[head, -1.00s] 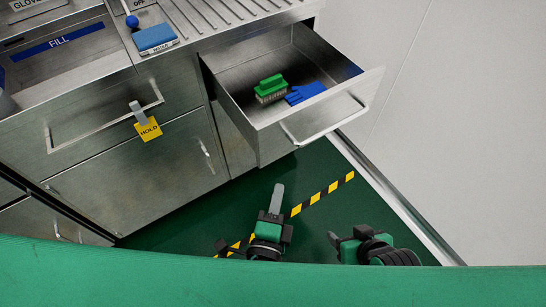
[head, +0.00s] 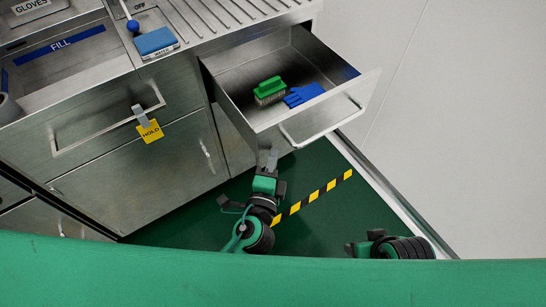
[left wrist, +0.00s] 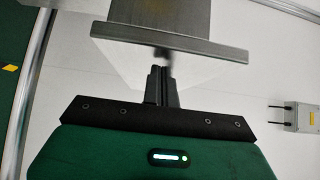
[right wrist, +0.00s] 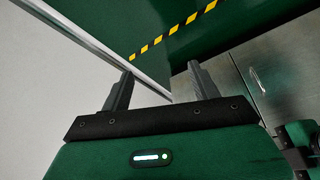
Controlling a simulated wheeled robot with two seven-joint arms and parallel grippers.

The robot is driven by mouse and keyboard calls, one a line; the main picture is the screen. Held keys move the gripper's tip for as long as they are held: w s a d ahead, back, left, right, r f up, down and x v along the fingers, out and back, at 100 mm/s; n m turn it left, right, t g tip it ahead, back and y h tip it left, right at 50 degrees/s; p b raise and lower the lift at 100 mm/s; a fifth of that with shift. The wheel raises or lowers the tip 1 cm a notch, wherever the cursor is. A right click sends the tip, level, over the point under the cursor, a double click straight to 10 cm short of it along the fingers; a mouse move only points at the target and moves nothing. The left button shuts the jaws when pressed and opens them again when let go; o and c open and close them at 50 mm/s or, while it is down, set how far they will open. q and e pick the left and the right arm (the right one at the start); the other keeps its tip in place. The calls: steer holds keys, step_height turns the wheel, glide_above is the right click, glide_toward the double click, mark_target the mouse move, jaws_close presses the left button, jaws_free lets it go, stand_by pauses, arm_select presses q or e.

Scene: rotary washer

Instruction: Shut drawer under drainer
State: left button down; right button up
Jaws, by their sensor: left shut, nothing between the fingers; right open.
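The drawer (head: 240,108) under the ribbed drainer (head: 225,12) is pulled well out. Its front carries a bar handle (head: 322,128). A green brush (head: 268,90) and a blue glove (head: 303,94) lie inside. My left gripper (head: 268,158) is shut and empty, its tips by the lower left part of the drawer front; I cannot tell if they touch. In the left wrist view its closed fingers (left wrist: 160,75) point at a metal edge (left wrist: 168,42) close ahead. My right gripper (right wrist: 160,85) is open and empty, low over the floor, right of the left one.
A yellow HOLD tag (head: 150,131) hangs on the handle of the closed front at left. A white wall (head: 450,120) bounds the right side. The green floor with a striped line (head: 315,197) is clear.

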mark_target(216, 90)
arm_select(q)
steer(key=w+a+p, duration=0.1)
steer(key=w+a, duration=0.1)
steer(key=w, duration=0.1)
steer(key=w+a+p, duration=0.1)
steer(key=w+a, duration=0.2)
steer(key=w, duration=0.1)
steer(key=w+a+p, duration=0.1)
steer(key=w+a, duration=0.2)
steer(key=w, duration=0.1)
steer(key=shift+w+a+r, duration=0.1)
steer(key=shift+r, duration=0.05)
steer(key=w+a, duration=0.2)
steer(key=w, duration=0.2)
steer(key=w+a, duration=0.6)
steer(key=w, duration=0.1)
steer(key=shift+w+a, duration=0.2)
steer(key=shift+w, duration=0.1)
steer(key=shift+w+a, duration=0.35)
steer(key=shift+w, duration=0.1)
steer(key=shift+a, duration=0.15)
arm_select(e)
steer(key=s+x, duration=0.1)
steer(key=x, duration=0.6)
steer(key=shift+s+f+g, duration=0.2)
steer(key=shift+f+g, duration=0.15)
steer(key=shift+g, duration=0.05)
